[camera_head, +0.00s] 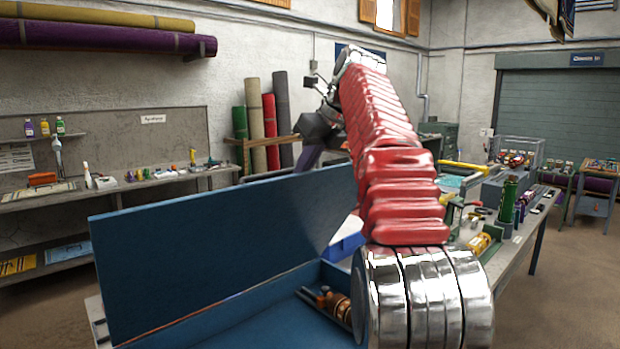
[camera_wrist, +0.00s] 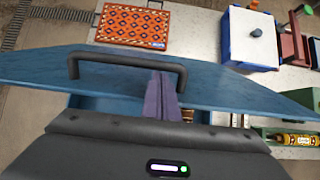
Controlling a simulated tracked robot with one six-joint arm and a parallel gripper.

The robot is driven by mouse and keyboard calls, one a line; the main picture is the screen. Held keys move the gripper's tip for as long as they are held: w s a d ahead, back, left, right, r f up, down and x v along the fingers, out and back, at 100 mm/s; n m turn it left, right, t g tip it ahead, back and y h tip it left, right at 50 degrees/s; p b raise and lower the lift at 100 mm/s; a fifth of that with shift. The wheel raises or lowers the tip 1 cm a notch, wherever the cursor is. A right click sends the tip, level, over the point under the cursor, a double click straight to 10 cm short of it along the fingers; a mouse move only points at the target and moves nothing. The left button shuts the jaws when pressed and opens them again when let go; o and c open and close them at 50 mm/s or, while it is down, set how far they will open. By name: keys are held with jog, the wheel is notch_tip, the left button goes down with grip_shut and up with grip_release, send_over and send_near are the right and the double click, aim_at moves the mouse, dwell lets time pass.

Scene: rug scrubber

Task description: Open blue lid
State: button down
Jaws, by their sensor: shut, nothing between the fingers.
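The blue lid (camera_head: 225,245) stands raised, leaning up from the back-left edge of the blue box (camera_head: 340,275), whose inside shows. In the wrist view the lid (camera_wrist: 225,92) crosses the picture, with a dark bar handle (camera_wrist: 128,53) on it. My gripper (camera_wrist: 162,82) has its purple fingers together and empty, beside the right end of the handle and in front of the lid. Whether they touch the lid is unclear. In the head view my gripper (camera_head: 308,158) is partly hidden behind the lid, at its far right end.
Inside the box lies a copper and black tool (camera_head: 337,303), partly hidden by my arm. A patterned orange panel (camera_wrist: 134,27) and a blue-and-white container (camera_wrist: 250,40) lie beyond the lid. The workbench (camera_head: 505,250) at right is cluttered.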

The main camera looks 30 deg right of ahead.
jog(key=shift+w+a+r, duration=0.2)
jog(key=shift+w+r, duration=0.15)
jog(key=shift+w, duration=0.35)
jog(key=shift+s+d+r, duration=0.1)
jog(key=shift+s+r, duration=0.05)
jog(key=shift+s+r, duration=0.15)
jog(key=shift+r, duration=0.1)
jog(key=shift+v, duration=2)
jog(key=s+d, duration=0.2)
jog(key=s, duration=1)
jog(key=shift+d, duration=0.25)
jog(key=shift+f, duration=0.1)
